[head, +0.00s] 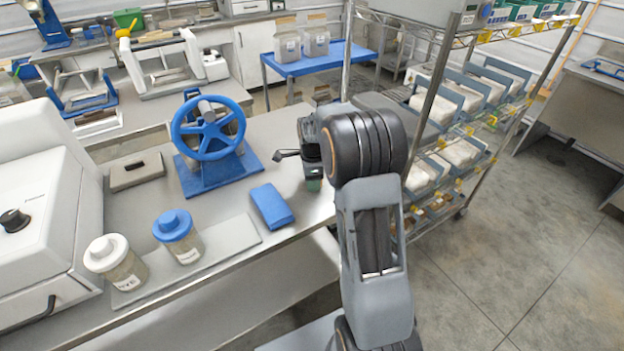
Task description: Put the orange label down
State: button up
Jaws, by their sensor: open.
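I cannot make out an orange label in the head view. My arm (375,235) rises at the right of the bench, and its large dark joint (368,147) covers part of the bench end. The area behind the joint is hidden.
A wire rack (455,120) stands right; floor (535,235) there is clear.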

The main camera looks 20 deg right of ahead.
notch_tip(320, 180, up, 11)
jog(key=s+a+r+n+t, duration=0.2)
jog(key=s+a+r+n, duration=0.3)
jog(key=s+n, duration=0.4)
jog(key=s+a+f+n, duration=0.2)
jog(key=s+n, duration=0.4)
jog(key=s+a+f+n+t, duration=0.1)
jog(key=s+a+f+n, duration=0.2)
jog(key=s+n, duration=0.3)
jog(key=shift+s, duration=0.6)
notch_tip(320, 180, up, 3)
jog(key=p, duration=0.2)
jog(key=shift+t+p, duration=0.3)
jog(key=shift+p, duration=0.1)
